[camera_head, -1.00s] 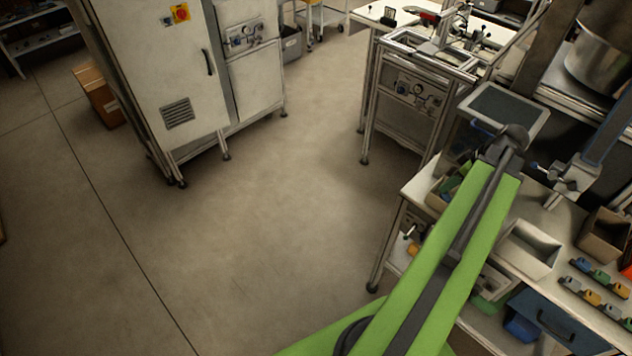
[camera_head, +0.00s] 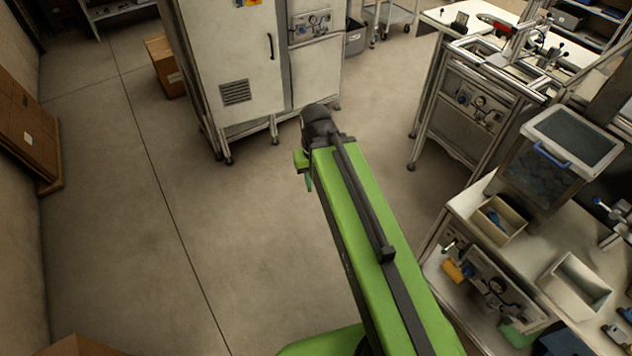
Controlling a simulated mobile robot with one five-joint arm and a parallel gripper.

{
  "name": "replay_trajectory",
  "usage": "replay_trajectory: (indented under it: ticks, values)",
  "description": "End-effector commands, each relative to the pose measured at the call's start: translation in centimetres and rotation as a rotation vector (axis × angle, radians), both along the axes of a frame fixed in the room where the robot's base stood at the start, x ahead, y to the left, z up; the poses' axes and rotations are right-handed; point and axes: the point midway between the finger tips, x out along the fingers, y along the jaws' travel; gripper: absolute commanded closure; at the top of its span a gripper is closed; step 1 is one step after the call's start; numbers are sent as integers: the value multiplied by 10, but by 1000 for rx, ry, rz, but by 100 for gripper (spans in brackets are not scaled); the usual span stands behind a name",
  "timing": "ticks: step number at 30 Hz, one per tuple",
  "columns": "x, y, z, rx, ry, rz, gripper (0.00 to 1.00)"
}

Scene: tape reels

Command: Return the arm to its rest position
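My green and black arm rises from the bottom of the head view and points up and slightly left over the open floor. Its far end is a dark rounded joint, with a small green part showing at its left side. My gripper's fingers do not show; they are hidden behind the arm or out of the picture. I cannot see whether anything is held.
A workbench (camera_head: 465,205) with an open bin (camera_head: 497,220) and a pale tray (camera_head: 575,285) is at right. A white cabinet (camera_head: 235,60) stands behind the arm's end. Cardboard boxes are at left (camera_head: 28,125) and bottom left (camera_head: 80,345). The floor (camera_head: 110,240) between is clear.

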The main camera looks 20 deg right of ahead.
Motion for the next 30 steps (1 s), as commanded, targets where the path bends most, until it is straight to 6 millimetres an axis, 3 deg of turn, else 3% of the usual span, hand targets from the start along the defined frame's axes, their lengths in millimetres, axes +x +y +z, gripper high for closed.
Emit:
replay_trajectory:
  ticks: [5, 12, 14, 30]
  values:
    - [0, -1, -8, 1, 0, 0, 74]
    - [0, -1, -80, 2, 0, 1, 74]
    - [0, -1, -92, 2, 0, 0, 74]
    - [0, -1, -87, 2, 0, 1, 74]
